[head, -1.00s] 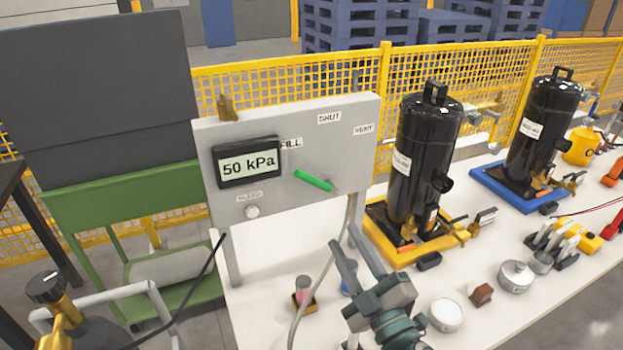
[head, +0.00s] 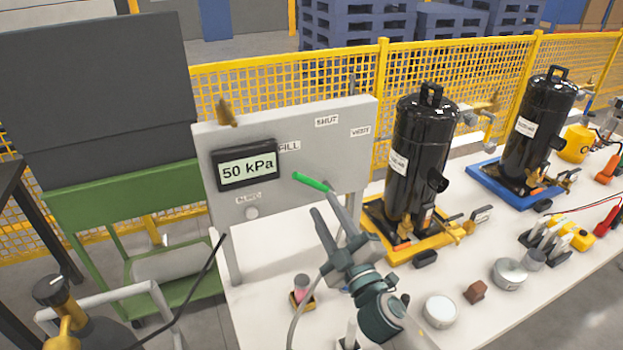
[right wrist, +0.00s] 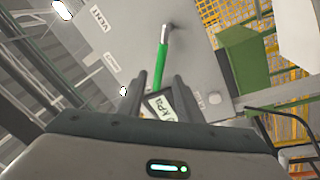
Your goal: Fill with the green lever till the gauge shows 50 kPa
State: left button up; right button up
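The gauge (head: 248,167) on the grey panel (head: 230,135) reads 50 kPa. The green lever (head: 312,182) sits to its right, with its handle pointing left and slightly up from its pivot, on the FILL label's side. My right gripper (head: 324,204) is open and empty, with its fingertips just below the lever in the head view. In the right wrist view the lever (right wrist: 161,66) shows ahead, in line with the gap between the open fingers (right wrist: 155,90). Whether they touch it I cannot tell. My left gripper is not in view.
FILL (head: 289,146), SHUT (head: 327,120) and VENT (head: 360,131) labels are on the panel, with a small round knob (head: 252,212) lower left. A black compressor (head: 420,150) on a yellow base stands right of the panel. A hose hangs below the panel.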

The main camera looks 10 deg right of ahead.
aim_at(313, 186)
jog(key=p+x, duration=0.1)
jog(key=x, duration=0.5)
jog(key=shift+s+r, duration=0.1)
jog(key=shift+r, duration=0.1)
jog(key=shift+p+x, duration=0.45)
jog(key=shift+x, duration=0.45)
jog(key=shift+w+f, duration=0.1)
jog(key=shift+w, duration=0.35)
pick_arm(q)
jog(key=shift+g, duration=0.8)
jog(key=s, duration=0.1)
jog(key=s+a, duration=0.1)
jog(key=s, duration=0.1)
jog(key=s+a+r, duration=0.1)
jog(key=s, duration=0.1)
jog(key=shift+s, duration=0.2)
